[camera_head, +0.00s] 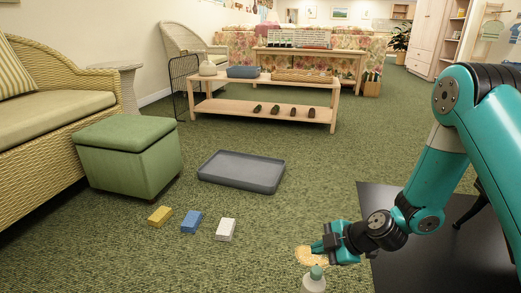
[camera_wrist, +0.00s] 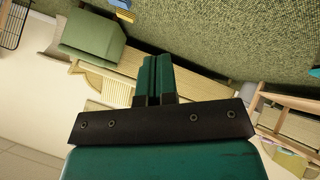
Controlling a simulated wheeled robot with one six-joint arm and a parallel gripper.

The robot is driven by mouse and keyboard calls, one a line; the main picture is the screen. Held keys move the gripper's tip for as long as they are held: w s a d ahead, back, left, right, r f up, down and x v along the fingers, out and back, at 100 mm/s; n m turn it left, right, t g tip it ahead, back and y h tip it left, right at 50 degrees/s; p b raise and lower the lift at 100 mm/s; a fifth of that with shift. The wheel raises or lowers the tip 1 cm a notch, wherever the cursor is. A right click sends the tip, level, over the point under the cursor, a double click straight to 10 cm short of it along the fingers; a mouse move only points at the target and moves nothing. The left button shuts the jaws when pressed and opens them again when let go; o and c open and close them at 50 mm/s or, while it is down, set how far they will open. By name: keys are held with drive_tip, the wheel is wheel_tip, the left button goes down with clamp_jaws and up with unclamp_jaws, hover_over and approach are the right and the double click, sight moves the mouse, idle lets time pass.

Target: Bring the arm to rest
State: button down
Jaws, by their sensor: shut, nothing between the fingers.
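My gripper (camera_head: 318,247) is at the lower right of the head view, low over the green carpet at the end of my outstretched teal arm. Its fingers also show in the wrist view (camera_wrist: 154,72), pressed side by side with nothing between them.
Yellow (camera_head: 160,216), blue (camera_head: 191,222) and white (camera_head: 226,230) blocks lie on the carpet to the left. A grey tray (camera_head: 240,171) and a green ottoman (camera_head: 128,158) stand behind them. A low wooden bench (camera_head: 262,110) is farther back. The carpet between tray and gripper is clear.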

drive_tip(key=s+a+r+m+g+p, duration=0.15)
drive_tip(key=s+r+p, duration=0.25)
drive_tip(key=r, duration=0.7)
drive_tip(key=s+a+r+m+g+h+p, duration=0.1)
drive_tip(key=s+a+r+m+p, duration=0.3)
drive_tip(key=r, duration=0.7)
drive_tip(key=s+a+r+m+g+p, duration=0.1)
drive_tip(key=s+r+g+p, duration=0.3)
drive_tip(key=r, duration=0.6)
drive_tip(key=s+d+r+m+t+h+p, duration=0.25)
drive_tip(key=s+r+m+p, duration=0.3)
drive_tip(key=s+r, duration=0.6)
wheel_tip(320, 180, up, 37)
drive_tip(key=g+p, duration=0.1)
drive_tip(key=p, duration=3.5)
drive_tip(key=shift+s, duration=0.2)
drive_tip(key=shift+f, duration=0.1)
